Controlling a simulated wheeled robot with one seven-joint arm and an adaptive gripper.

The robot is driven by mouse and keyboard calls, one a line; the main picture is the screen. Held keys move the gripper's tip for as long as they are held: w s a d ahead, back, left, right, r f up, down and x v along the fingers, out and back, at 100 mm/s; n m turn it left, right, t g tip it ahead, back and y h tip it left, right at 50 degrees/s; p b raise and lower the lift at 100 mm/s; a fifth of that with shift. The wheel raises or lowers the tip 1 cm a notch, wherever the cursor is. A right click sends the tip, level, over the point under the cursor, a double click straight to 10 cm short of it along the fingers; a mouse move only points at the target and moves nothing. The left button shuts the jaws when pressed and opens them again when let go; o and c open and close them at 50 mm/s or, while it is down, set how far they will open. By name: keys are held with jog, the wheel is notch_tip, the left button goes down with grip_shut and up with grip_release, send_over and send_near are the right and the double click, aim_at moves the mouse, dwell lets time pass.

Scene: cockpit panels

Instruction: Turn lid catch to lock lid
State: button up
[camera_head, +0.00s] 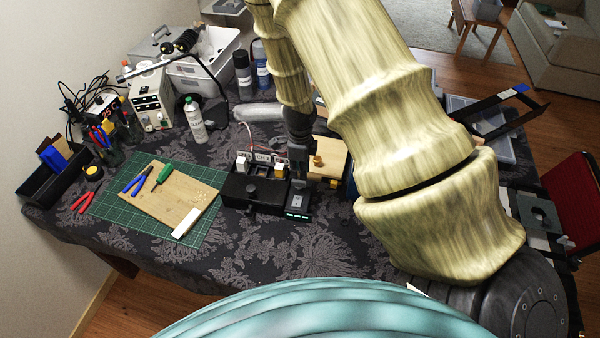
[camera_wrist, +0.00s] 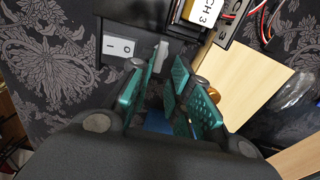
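A black panel box (camera_head: 240,198) stands near the table's front edge in the head view, with a small round knob on its top. The wrist view shows part of its dark top with a grey rocker switch (camera_wrist: 118,46) marked I and O. A grey upright tab (camera_wrist: 160,56), possibly the lid catch, stands right of the switch. My gripper (camera_wrist: 160,84) points at this area with its teal finger pads apart, and the tab appears between the tips. I cannot tell whether they touch it. The lid's state is not clear.
A label reading CH 3 (camera_wrist: 207,12) and wires are close to the right. A light wooden board (camera_wrist: 243,78) lies beyond. A green cutting mat (camera_head: 110,205) with a wooden board and hand tools lies left in the head view. A white bottle (camera_head: 195,122) stands behind.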

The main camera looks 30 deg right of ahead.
aim_at(300, 181)
notch_tip(300, 181, up, 7)
dwell(0.3)
jog(key=shift+f, duration=0.15)
dwell(0.4)
